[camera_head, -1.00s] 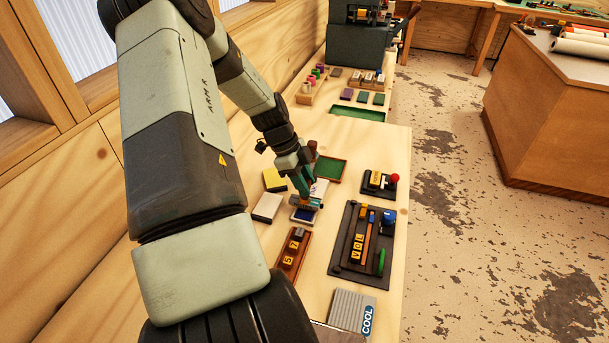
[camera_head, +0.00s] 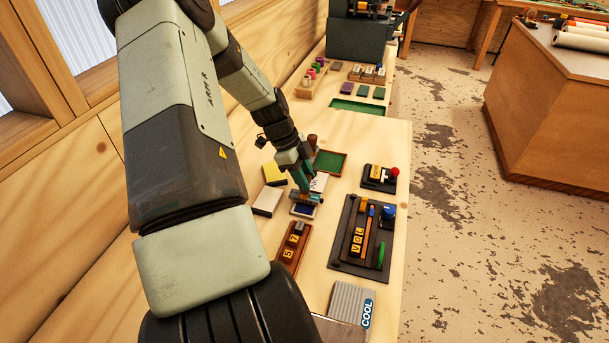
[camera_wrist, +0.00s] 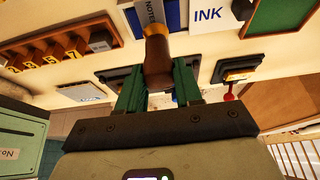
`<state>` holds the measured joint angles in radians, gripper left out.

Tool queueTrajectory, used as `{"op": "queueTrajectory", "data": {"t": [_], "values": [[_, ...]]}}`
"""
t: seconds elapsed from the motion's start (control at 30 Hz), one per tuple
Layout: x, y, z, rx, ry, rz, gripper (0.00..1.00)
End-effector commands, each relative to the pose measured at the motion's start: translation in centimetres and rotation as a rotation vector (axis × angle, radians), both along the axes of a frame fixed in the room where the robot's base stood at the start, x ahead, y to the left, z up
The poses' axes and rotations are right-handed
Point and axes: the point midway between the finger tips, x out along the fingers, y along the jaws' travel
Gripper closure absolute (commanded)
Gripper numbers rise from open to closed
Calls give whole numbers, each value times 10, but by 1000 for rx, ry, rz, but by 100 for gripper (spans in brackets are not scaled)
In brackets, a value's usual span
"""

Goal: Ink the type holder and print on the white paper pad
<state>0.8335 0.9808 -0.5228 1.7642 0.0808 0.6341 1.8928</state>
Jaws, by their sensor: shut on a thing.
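My gripper (camera_head: 303,187) is shut on the brown wooden handle of the type holder (camera_head: 307,198). In the wrist view, the handle (camera_wrist: 157,62) stands between my green fingers (camera_wrist: 158,88), and the holder's grey metal head is lettered. The holder is at the blue ink pad (camera_head: 303,210), which also shows in the wrist view (camera_wrist: 176,16) beside a white INK card (camera_wrist: 208,16). I cannot tell whether the type touches the pad; its face is hidden. The white paper pad (camera_head: 267,202) lies left of the ink pad, with a yellow pad (camera_head: 274,174) behind it.
A red-brown rack (camera_head: 291,250) with number blocks lies in front of the ink pad. A dark tray (camera_head: 361,238) with type and tools is to the right, and a red-knobbed device (camera_head: 379,178) stands behind it. A green tray (camera_head: 330,162) lies behind the ink pad.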

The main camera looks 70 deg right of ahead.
Motion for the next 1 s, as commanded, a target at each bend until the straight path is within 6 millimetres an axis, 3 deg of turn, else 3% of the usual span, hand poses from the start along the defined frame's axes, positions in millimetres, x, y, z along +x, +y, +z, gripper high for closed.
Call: {"op": "queueTrajectory", "data": {"t": [1.0], "values": [[0, 0, -8, 0, 0, 0, 88]]}}
